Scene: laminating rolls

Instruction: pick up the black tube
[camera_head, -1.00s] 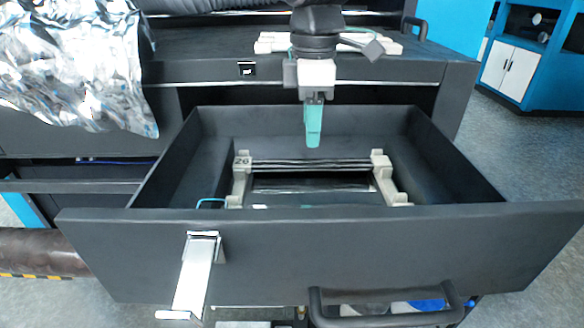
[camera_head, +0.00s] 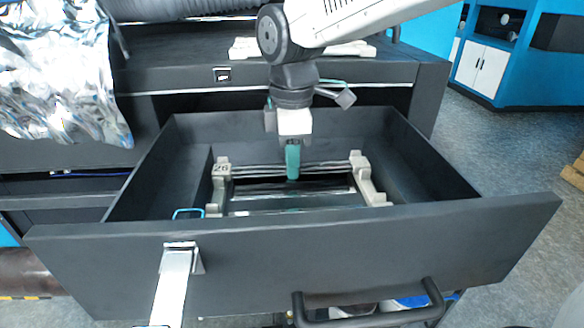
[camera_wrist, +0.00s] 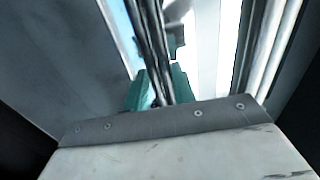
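A dark, shiny tube (camera_wrist: 152,45) runs lengthwise through the wrist view, between the teal fingers of my gripper (camera_wrist: 160,88). In the head view, slim tubes (camera_head: 255,171) lie across a beige rack (camera_head: 222,172) marked 26 inside the open drawer. My gripper (camera_head: 292,177) points down into the drawer, its fingertips at the tubes near the middle of their length. A finger is close on each side of the dark tube. I cannot tell whether they press on it. The fingertips and the tube's ends are partly hidden.
The grey drawer (camera_head: 290,258) has high walls around the rack. A bright metal bracket (camera_head: 178,262) and a black handle (camera_head: 370,312) are on its front. Crumpled silver foil (camera_head: 60,75) hangs at the left. Pale parts (camera_head: 350,50) lie on the worktop behind.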

